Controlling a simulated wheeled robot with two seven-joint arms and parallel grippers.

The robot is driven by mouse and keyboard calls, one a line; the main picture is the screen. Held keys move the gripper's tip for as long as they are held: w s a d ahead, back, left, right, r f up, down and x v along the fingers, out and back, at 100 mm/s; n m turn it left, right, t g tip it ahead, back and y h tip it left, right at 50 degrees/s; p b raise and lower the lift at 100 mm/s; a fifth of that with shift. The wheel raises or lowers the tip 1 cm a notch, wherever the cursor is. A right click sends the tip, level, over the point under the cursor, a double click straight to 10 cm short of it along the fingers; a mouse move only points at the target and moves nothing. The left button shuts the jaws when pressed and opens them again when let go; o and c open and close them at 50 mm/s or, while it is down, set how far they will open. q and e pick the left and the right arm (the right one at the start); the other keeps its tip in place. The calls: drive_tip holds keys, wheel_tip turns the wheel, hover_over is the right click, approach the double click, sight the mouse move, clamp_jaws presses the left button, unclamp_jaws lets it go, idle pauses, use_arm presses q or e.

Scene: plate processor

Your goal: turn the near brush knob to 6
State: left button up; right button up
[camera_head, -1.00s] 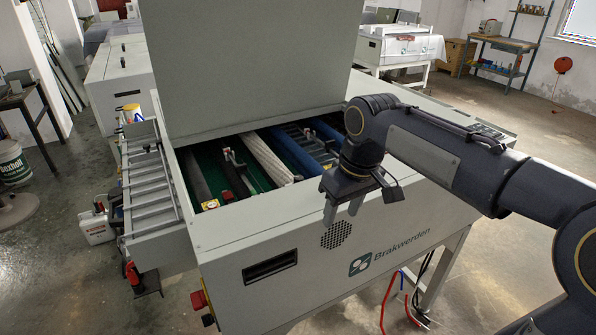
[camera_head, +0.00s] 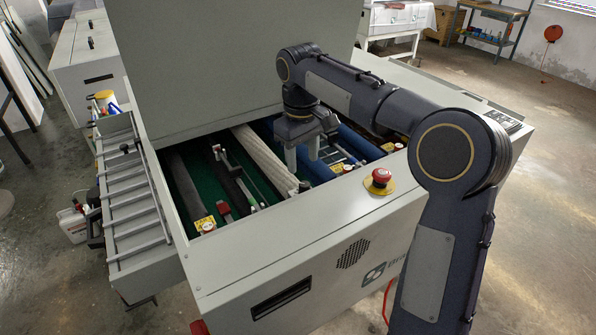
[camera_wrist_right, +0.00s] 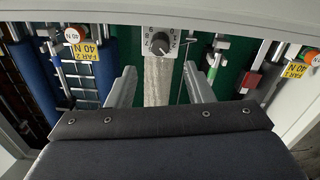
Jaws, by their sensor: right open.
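My right gripper (camera_head: 302,155) is over the bay, above and beside the roller. In the right wrist view the right gripper (camera_wrist_right: 160,88) is open and empty, its fingers apart on either side of the roller, short of the knob. My left gripper is out of view.
A red emergency button (camera_head: 381,178) stands on the machine's front rim (camera_head: 290,247), right of the roller. Blue rollers (camera_head: 357,143) lie to the right, dark rollers (camera_head: 187,180) to the left. The raised lid (camera_head: 215,60) stands behind the bay.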

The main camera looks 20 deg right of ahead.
sight(304, 184)
drive_tip(key=f, duration=0.7)
drive_tip(key=shift+s+d, duration=0.15)
drive_tip(key=shift+s, duration=0.05)
drive_tip(key=shift+c, duration=0.4)
drive_tip(key=c, duration=0.9)
